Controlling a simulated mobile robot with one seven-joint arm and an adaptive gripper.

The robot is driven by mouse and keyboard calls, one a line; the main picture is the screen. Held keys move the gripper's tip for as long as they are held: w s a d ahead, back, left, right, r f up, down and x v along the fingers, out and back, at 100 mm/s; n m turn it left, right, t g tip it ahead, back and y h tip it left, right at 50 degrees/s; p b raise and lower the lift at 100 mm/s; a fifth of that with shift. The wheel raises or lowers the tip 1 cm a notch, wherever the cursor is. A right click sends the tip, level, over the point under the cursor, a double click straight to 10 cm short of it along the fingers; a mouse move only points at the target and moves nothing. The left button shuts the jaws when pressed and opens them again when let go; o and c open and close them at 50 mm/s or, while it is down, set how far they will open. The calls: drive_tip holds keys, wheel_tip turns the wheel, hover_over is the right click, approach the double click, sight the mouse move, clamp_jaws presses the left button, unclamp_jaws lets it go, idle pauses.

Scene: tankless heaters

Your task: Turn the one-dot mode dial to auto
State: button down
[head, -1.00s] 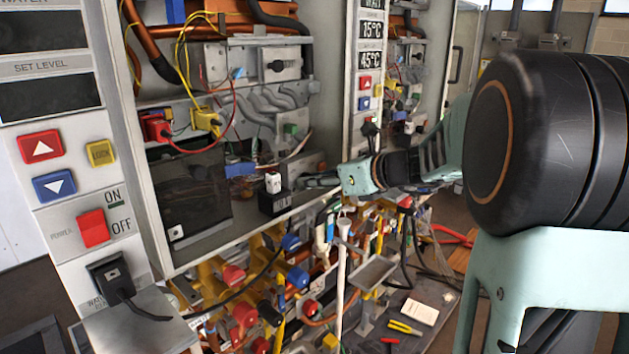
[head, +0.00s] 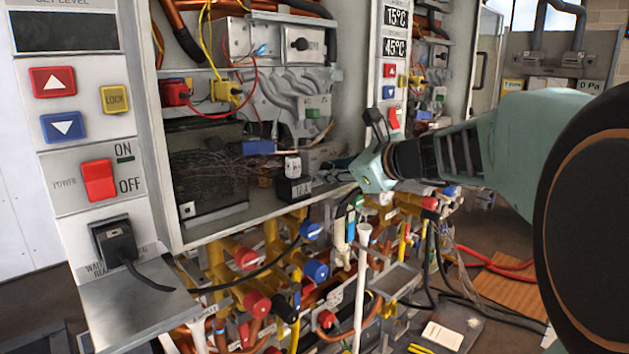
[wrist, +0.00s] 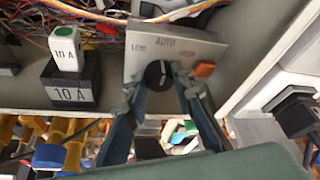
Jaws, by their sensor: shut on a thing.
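A black mode dial (wrist: 158,74) sits on a grey metal plate (wrist: 200,52) marked LOW and AUTO in the wrist view. An orange button (wrist: 204,70) is right of it. My gripper (wrist: 158,84) has one finger on each side of the dial and is shut on it. I cannot make out the dial's pointer or any dot mark. In the head view my gripper (head: 338,173) reaches into the open heater cabinet from the right, and its fingers hide most of the dial's plate.
A black 10 A block with a white switch (wrist: 66,52) stands left of the plate; it also shows in the head view (head: 292,167). Another dial (head: 301,44) is on an upper box. Pipes and coloured valves (head: 315,270) crowd below. The cabinet wall is close on the right.

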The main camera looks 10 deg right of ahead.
idle(0.3)
drive_tip(key=c, duration=1.7)
unclamp_jaws()
drive_tip(key=shift+o, duration=0.2)
wheel_tip(320, 180, up, 10)
